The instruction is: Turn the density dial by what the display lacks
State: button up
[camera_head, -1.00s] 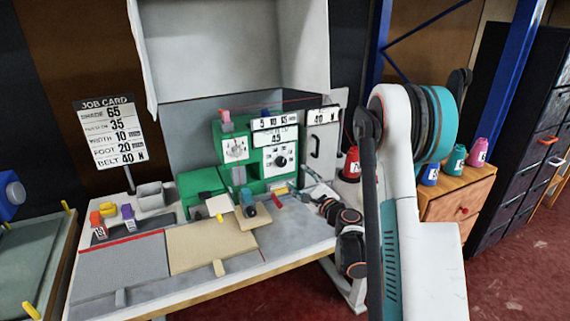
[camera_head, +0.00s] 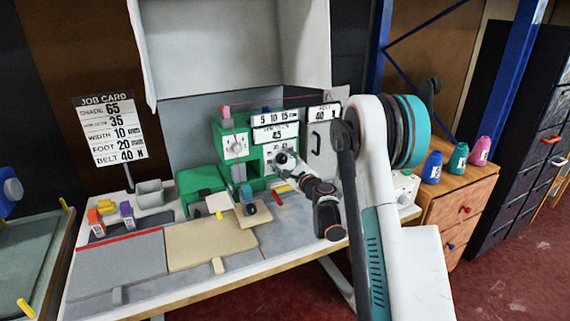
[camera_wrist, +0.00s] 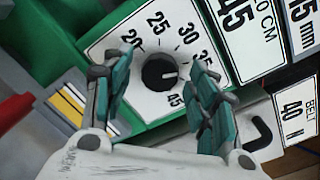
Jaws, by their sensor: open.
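The density dial (camera_wrist: 157,76) is a black knob on a white scale plate (camera_wrist: 106,43) marked from 20 to 45. Its white pointer line points right, towards a part of the scale behind my right finger. My gripper (camera_wrist: 163,67) is open, with a teal-padded finger on either side of the knob; contact cannot be told. In the head view my gripper (camera_head: 285,162) is at the green machine's front and hides most of the dial. The display (camera_head: 275,133) reads 45, also in the wrist view (camera_wrist: 238,28). The job card (camera_head: 113,130) shows 35 on its second line.
The green machine (camera_head: 203,180) has another white dial (camera_head: 236,146) left of the display. A belt plate (camera_head: 323,113) reads 40. A tan board (camera_head: 205,247) lies on the bench in front. Colored spools stand on a wooden cabinet (camera_head: 470,190) at right.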

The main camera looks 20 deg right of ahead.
jog(key=shift+c, duration=0.5)
jog(key=c, duration=1)
jog(key=shift+o, duration=0.2)
jog(key=shift+n, duration=0.3)
jog(key=n, duration=0.6)
jog(key=shift+n, duration=0.4)
jog(key=n, duration=0.4)
jog(key=shift+a+g+h, duration=0.1)
jog(key=shift+g+h, duration=0.2)
jog(key=shift+g, duration=0.1)
jog(key=shift+n, duration=1.9)
